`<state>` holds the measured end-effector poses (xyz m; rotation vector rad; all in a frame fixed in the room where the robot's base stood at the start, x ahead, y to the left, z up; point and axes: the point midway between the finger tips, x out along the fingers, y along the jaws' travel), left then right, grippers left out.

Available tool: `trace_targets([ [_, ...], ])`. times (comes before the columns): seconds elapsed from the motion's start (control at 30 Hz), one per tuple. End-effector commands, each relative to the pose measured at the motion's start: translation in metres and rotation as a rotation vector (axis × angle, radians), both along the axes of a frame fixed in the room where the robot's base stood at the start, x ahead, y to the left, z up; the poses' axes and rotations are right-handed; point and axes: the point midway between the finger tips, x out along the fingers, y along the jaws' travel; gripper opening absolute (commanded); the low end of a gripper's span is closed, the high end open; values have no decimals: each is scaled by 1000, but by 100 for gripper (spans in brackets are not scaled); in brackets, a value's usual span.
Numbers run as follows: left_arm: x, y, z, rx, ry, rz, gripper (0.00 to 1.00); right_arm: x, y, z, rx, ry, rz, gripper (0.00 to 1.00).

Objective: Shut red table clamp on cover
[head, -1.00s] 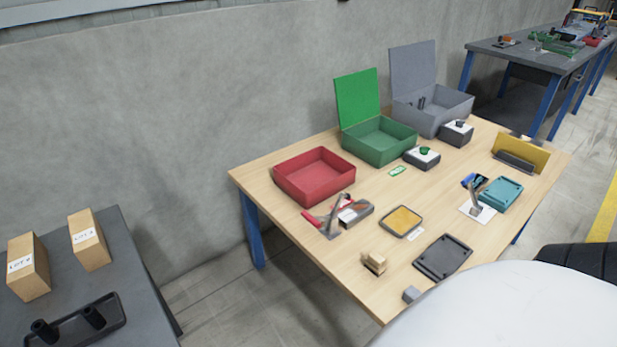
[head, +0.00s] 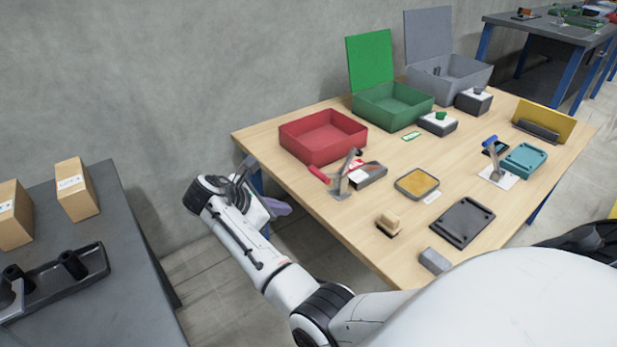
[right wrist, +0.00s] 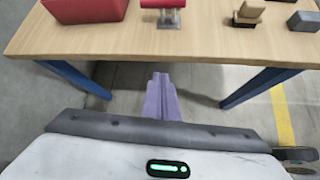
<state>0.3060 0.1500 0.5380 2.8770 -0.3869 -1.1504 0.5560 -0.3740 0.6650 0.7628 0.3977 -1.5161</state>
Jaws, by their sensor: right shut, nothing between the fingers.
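The red table clamp (head: 342,188) stands near the table's left front edge. Its red handle (head: 319,174) points left and its grey arm (head: 348,165) is raised, with a dark tip. A grey block with a pale, red-marked top (head: 370,175) sits right beside it; I cannot tell if this is the cover. In the right wrist view the red handle (right wrist: 162,3) is at the top edge. My right gripper (head: 280,207) is shut and empty, off the table's edge and below its top; its purple fingers (right wrist: 160,98) are together. My left gripper is not in view.
The table holds a red bin (head: 322,138), a green lidded box (head: 392,105), a blue-handled clamp (head: 492,160), a yellow-filled tray (head: 417,184) and a wooden block (head: 388,223). A dark side table (head: 130,235) with cartons stands left. Floor shows between the tables.

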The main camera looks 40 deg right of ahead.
Motion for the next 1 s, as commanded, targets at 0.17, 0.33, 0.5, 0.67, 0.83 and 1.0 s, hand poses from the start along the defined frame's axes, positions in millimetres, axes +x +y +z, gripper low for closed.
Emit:
trace_targets([
  [0.17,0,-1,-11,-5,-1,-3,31,6,2,46,-56,165,-4,0],
  [0.33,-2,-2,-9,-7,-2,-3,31,4,2,60,-68,213,-8,0],
  [0.5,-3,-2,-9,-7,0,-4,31,4,2,61,-68,213,-8,0],
  [0.67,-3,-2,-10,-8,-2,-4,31,4,0,58,-68,212,-8,0],
  [0.83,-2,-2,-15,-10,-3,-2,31,2,-15,45,-67,212,-10,0],
  [1.0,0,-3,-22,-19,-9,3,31,-1,-43,22,-68,211,-10,0],
])
